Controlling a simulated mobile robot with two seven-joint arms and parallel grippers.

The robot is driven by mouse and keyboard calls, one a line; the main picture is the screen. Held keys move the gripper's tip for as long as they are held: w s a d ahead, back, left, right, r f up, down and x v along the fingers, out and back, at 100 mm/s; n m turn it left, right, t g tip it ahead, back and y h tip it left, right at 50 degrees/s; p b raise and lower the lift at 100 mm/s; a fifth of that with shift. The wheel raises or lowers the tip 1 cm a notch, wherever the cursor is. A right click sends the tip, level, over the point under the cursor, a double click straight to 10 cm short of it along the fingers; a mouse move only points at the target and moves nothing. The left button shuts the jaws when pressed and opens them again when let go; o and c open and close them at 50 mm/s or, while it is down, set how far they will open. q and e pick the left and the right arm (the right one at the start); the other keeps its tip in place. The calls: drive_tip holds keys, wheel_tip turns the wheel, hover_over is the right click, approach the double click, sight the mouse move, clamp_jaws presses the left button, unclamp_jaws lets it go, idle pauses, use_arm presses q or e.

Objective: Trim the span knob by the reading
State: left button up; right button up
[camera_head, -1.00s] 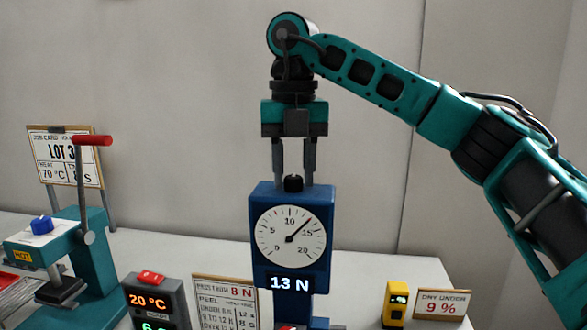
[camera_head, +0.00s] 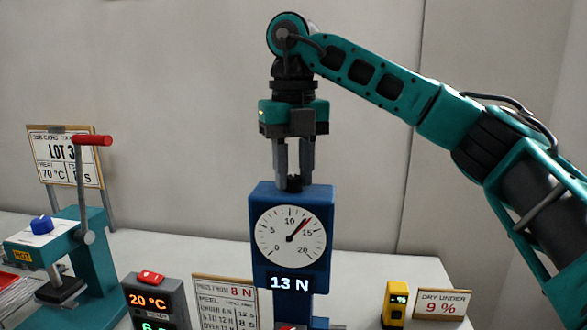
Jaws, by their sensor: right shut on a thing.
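The blue gauge (camera_head: 259,278) stands upright in the middle, with a round white dial (camera_head: 275,235) and a small display (camera_head: 290,284) reading 13 N. A red needle on the dial points between 10 and 15. The small black knob (camera_head: 294,184) sits on top of the gauge. I take it for the span knob. My right gripper (camera_head: 294,178) points straight down and its fingers are shut on the knob, hiding its sides. My left gripper is not in view.
A teal press (camera_head: 92,255) with a red-handled lever stands left, by a lot card (camera_head: 65,150). A grey box (camera_head: 160,298) shows 20 °C. A printed card (camera_head: 226,300) mentions 8 N. A yellow meter (camera_head: 396,303) and a "dry under 9 %" sign (camera_head: 442,303) stand right.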

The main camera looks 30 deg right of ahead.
sight(294, 177)
drive_tip(key=n, duration=1)
drive_tip(key=shift+n, duration=2.5)
drive_tip(key=o, duration=1.1)
drive_tip(key=shift+c, duration=0.2)
drive_tip(key=shift+r, duration=0.15)
wheel_tip(294, 177, up, 13)
